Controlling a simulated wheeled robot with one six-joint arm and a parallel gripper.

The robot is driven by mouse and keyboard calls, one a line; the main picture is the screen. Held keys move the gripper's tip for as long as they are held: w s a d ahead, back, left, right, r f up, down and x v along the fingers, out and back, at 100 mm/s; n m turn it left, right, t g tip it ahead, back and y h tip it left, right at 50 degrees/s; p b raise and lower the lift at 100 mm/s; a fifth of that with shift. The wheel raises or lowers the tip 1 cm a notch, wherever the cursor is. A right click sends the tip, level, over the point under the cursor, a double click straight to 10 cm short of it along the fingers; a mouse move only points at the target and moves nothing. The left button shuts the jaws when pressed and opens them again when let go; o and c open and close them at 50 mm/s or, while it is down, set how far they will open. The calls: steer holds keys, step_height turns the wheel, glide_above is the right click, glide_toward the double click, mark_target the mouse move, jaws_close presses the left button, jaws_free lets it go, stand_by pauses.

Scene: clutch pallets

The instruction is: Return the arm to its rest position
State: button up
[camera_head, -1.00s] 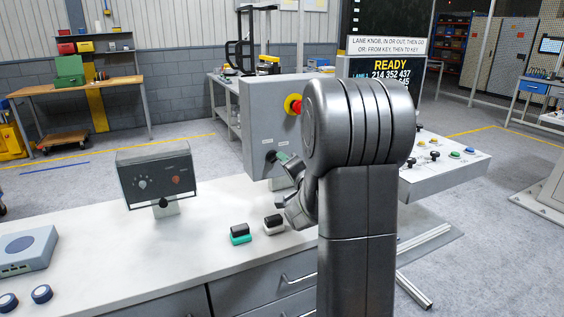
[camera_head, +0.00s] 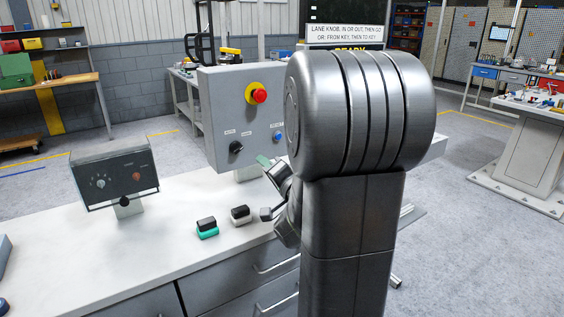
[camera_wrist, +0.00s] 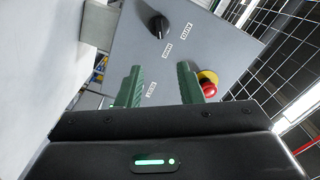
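My gripper (camera_wrist: 158,85) shows in the wrist view with its two green fingers apart and nothing between them. The grey control box (camera_head: 213,118) stands just left of and beyond my gripper. Its black knob (camera_head: 236,147) is apart from the fingertip. My arm is bent, with its large dark joint at the right of centre in the head view.
The box carries a red button (camera_head: 259,96) on a yellow collar. A small dark panel (camera_head: 88,170) stands on the white bench (camera_head: 150,235).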

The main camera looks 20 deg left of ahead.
mark_target(243, 148)
steer(key=p+x, duration=0.1)
steer(key=x, duration=1.2)
steer(key=shift+w+a, duration=0.2)
steer(key=shift+a, duration=0.2)
steer(key=shift+d, duration=0.1)
